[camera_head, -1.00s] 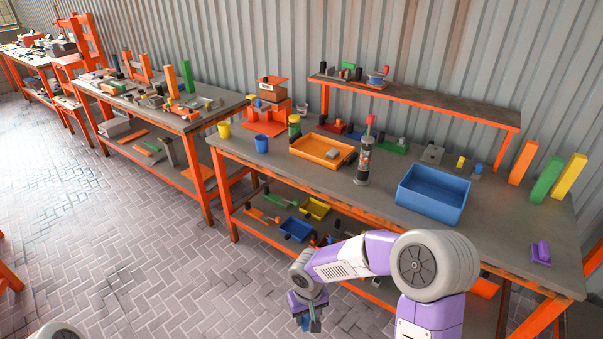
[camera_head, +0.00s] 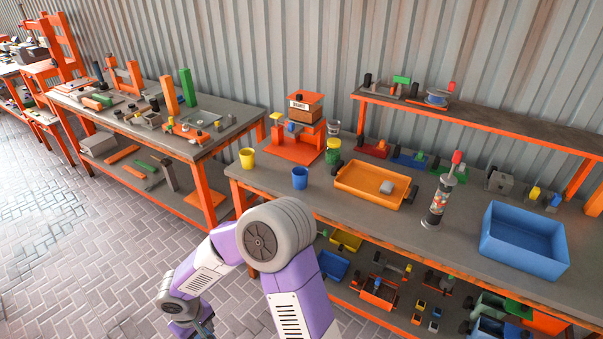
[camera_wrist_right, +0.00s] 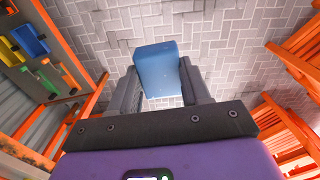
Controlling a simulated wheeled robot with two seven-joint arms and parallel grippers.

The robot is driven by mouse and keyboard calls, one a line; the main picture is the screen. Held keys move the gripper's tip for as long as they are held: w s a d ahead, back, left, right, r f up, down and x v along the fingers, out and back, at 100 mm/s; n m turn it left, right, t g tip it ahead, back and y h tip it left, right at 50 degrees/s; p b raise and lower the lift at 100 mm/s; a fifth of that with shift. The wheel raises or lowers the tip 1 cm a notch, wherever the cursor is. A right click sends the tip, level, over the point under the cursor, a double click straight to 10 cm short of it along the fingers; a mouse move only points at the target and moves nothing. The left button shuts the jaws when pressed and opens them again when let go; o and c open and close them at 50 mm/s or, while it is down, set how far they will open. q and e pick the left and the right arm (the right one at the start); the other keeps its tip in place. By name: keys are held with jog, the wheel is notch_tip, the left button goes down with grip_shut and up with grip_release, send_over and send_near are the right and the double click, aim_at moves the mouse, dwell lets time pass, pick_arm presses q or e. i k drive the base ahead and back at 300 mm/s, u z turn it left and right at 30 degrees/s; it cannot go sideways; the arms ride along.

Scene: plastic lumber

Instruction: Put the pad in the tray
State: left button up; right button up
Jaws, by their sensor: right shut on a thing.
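My right gripper (camera_wrist_right: 158,78) is shut on a blue block-like pad (camera_wrist_right: 156,62), seen in the right wrist view between the two grey fingers. The pad is held over the brick floor, clear of any bench. In the head view my right arm reaches down left in front of the bench, its gripper mostly cut off at the bottom edge. A shallow orange tray (camera_head: 345,189) sits on the near bench, with a small grey block inside. My left gripper is not in view.
The bench (camera_head: 420,239) also carries a deep blue bin (camera_head: 489,250), a dispenser with a red tip (camera_head: 440,200), a blue cup (camera_head: 300,178) and a yellow cup (camera_head: 247,158). A raised shelf (camera_head: 500,128) runs behind. Open floor (camera_head: 80,230) lies left.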

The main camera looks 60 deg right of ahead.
aim_at(359, 180)
jog(key=z, duration=0.45)
jog(key=i, duration=1.15)
jog(key=z, duration=1)
